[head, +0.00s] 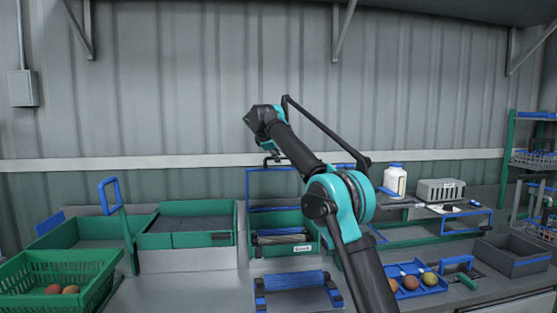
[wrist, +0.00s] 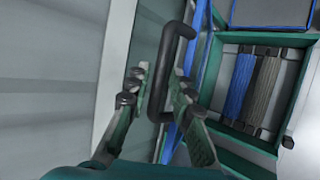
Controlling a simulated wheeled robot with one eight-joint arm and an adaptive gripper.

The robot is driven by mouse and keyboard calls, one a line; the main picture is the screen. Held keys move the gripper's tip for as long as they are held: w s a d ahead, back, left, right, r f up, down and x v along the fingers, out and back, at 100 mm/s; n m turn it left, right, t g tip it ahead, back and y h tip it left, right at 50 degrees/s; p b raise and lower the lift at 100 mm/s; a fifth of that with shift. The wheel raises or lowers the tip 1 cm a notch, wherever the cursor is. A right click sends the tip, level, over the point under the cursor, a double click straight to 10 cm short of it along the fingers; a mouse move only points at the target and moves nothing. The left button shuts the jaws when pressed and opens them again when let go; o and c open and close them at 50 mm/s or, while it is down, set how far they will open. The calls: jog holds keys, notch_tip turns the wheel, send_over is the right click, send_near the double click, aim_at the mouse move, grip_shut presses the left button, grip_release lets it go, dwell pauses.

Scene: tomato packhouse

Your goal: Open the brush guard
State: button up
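The brush guard (head: 270,209) shows in the head view as a blue-edged frame standing upright behind the green brush box (head: 258,252). Its blue edge (wrist: 203,48) runs down the middle of the wrist view. A dark bar handle (wrist: 161,75) lies between the fingers of my gripper (wrist: 158,92). The fingers are spread, with visible gaps to the handle, so the gripper looks open around it. In the head view my gripper (head: 272,160) is at the guard's top edge. A blue brush roller (wrist: 238,85) and a dark one (wrist: 263,88) lie uncovered in the box.
Green bins (head: 235,225) stand left of the brush box, with a green crate (head: 60,272) of tomatoes at front left. A blue tray (head: 408,291) of tomatoes, a white bottle (head: 395,167) and a grey bin (head: 512,268) are right. The corrugated wall is close behind.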

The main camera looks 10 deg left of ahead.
jog(key=v, duration=0.9)
jog(key=shift+s+r, duration=0.1)
jog(key=shift+s, duration=0.05)
